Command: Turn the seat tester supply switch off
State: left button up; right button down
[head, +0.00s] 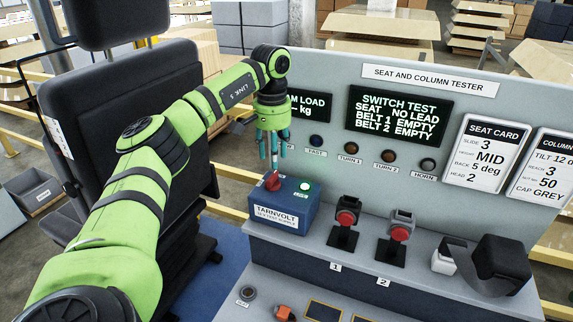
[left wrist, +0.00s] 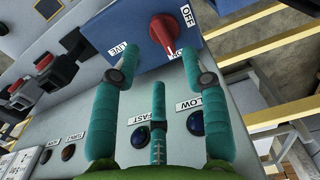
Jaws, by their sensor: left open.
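The blue supply box (head: 287,208), labelled TARNVOLT, sits at the left end of the tester's ledge. Its red rotary switch (head: 272,181) is on top, beside a lit green lamp (head: 305,186). In the left wrist view the red switch (left wrist: 164,32) has its handle pointing away from the box's outer edge, towards a partly hidden label; the OFF label (left wrist: 187,16) is to its right. My left gripper (head: 272,156) is open and empty, fingers pointing down just above the switch. Its fingers (left wrist: 157,40) flank the switch in the wrist view; contact cannot be told. My right gripper is not in view.
The upright tester panel (head: 330,100) stands close behind the gripper, with lamps and a SWITCH TEST screen (head: 398,115) reading NO LEAD and EMPTY. Two red-buttoned buckles (head: 346,218) stand right of the box. A black seat (head: 140,110) is behind my left arm.

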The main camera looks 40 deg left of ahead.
aim_at(272, 178)
pick_arm(q)
jog(key=f, duration=0.1)
jog(key=s+f+p, duration=0.1)
jog(key=f, duration=0.1)
jog(key=shift+s+f, duration=0.1)
jog(key=shift+f, duration=0.2)
notch_tip(272, 178, down, 2)
jog(key=shift+p, duration=0.5)
jog(key=shift+w+f, duration=0.25)
jog(key=shift+f, duration=0.1)
grip_shut()
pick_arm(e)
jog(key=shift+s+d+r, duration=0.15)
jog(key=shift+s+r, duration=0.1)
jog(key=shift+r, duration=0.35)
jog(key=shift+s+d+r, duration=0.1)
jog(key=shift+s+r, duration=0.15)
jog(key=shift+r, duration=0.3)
